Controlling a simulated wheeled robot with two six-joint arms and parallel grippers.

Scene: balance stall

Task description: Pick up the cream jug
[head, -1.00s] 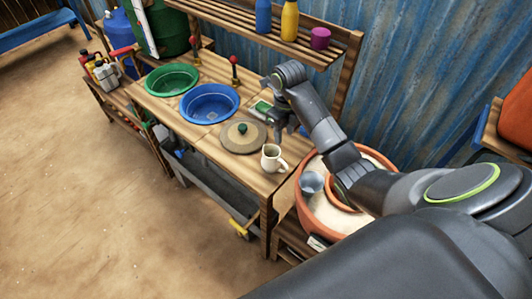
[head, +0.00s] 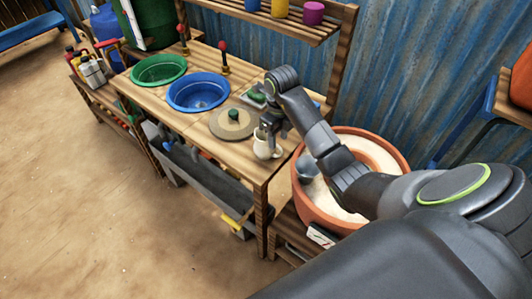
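My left gripper is out of view.
A round lid with a green knob (head: 233,122) lies just left of the jug. Blue (head: 198,106) and green (head: 158,82) basins sit further left. A terracotta tub (head: 318,212) with pale contents stands to the right. A slatted shelf (head: 270,24) rises behind.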

